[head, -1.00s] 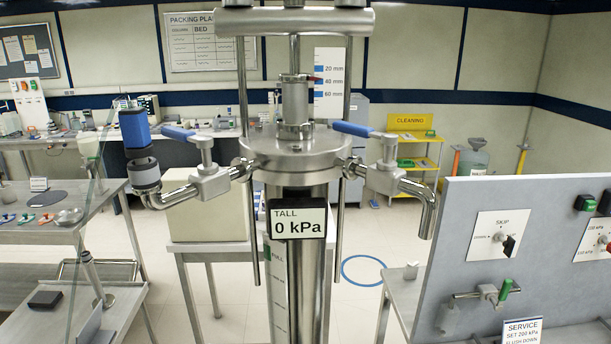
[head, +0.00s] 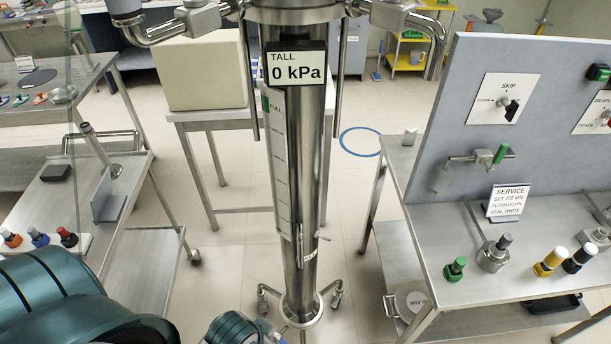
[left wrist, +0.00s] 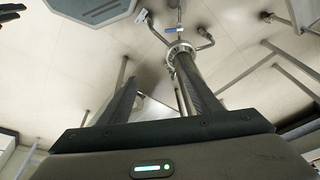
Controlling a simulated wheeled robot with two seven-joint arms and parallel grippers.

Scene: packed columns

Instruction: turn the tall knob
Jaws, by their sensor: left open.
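The steel column (head: 305,200) stands upright in the middle of the head view, with a display (head: 295,68) reading TALL, 0 kPa. No knob that I can see is labelled tall. A black knob (head: 511,108) sits on the SKIP plate of the grey panel. Another knob (head: 607,116) is cut by the right edge, on a plate with kPa marks. In the left wrist view, my left gripper (left wrist: 157,68) is open, its dark fingers apart. The column's foot ring (left wrist: 180,50) shows beyond them. I cannot see my right gripper.
The grey panel (head: 455,130) stands on a steel bench at right, with a green-handled tap (head: 500,154), a SERVICE card (head: 507,201) and several coloured-collar fittings in front. A steel cart (head: 140,250) stands at left. Floor is open around the column's foot.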

